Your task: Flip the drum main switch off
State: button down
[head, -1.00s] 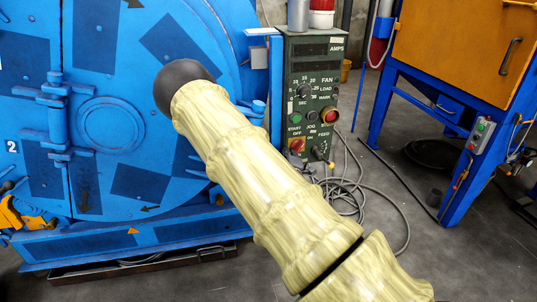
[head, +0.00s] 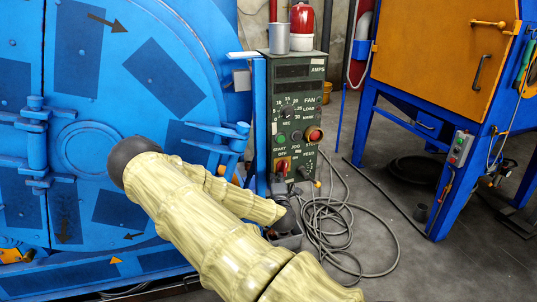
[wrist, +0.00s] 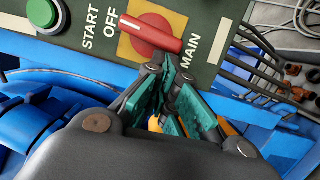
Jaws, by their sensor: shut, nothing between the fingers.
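The main switch is a red bar handle (wrist: 152,34) on a yellow plate (wrist: 136,50), between the printed words OFF and MAIN in the wrist view. In the head view the main switch (head: 281,167) is small, low on the left of the dark green control panel (head: 305,95). My gripper (wrist: 160,72) is shut and empty, its teal-padded fingers pointing up at the switch. The fingertips appear just below the red handle; I cannot tell whether they touch it. In the head view my gripper (head: 288,212) is in front of the panel's lower part, partly hidden by my arm.
A green START button (wrist: 42,12) is left of the switch. A red knob (head: 314,133) sits higher on the panel. The blue drum (head: 150,75) fills the left. Loose cables (head: 340,225) lie on the floor, and an orange cabinet (head: 440,50) stands at right.

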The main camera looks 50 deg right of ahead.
jog(key=shift+w, duration=0.1)
dwell(0.4)
jog(key=shift+w+a+r, duration=0.1)
jog(key=shift+w+a, duration=0.2)
jog(key=shift+a, duration=0.25)
jog(key=w+a+p+v, duration=0.1)
jog(key=p+v, duration=0.1)
jog(key=v, duration=0.8)
jog(key=shift+w+a+r, duration=0.25)
jog(key=shift+a, duration=0.3)
